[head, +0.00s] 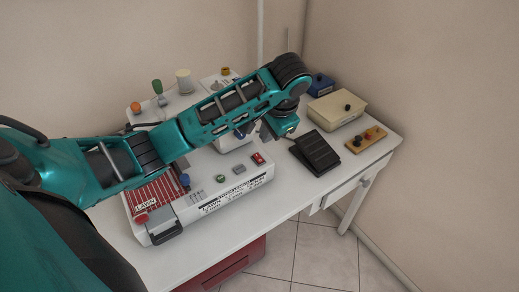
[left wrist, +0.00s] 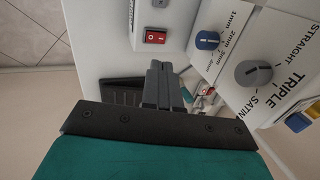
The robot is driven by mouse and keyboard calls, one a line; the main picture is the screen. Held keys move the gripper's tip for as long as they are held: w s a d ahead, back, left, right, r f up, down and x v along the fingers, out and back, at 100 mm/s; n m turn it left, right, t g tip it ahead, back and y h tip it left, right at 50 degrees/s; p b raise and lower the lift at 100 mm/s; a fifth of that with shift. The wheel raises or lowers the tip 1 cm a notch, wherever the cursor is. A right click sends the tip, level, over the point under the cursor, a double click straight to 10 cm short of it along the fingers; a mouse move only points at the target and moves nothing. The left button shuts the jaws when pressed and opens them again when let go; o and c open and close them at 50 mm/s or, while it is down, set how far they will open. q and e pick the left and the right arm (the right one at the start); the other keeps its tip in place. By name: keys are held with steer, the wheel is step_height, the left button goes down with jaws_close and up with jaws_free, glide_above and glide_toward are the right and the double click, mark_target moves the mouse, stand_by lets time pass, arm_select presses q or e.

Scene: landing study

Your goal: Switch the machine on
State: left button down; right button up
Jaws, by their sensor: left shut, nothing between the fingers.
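The machine is a white sewing machine (head: 205,205) on the table, with printed labels, knobs and a red switch. The red rocker switch (head: 258,158) sits at the right end of its base. In the left wrist view the red switch (left wrist: 155,37) shows on the white housing, just beyond the fingertips. My left gripper (head: 266,133) hangs above and behind the switch end of the base, beside the machine's upright. Its fingers (left wrist: 160,68) are shut and empty, apart from the switch. My left arm hides part of the machine. My right gripper is not in view.
A black foot pedal (head: 315,152) lies right of the machine. Behind it are a beige box (head: 337,109) and a blue box (head: 321,85). A wooden block with knobs (head: 365,140) is at the right. Blue (left wrist: 207,40) and grey (left wrist: 253,73) dials are near the fingers.

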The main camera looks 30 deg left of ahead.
mark_target(257, 155)
arm_select(q)
steer(key=x, duration=0.8)
steer(key=shift+s+a+f, duration=0.15)
steer(key=shift+a+f, duration=0.1)
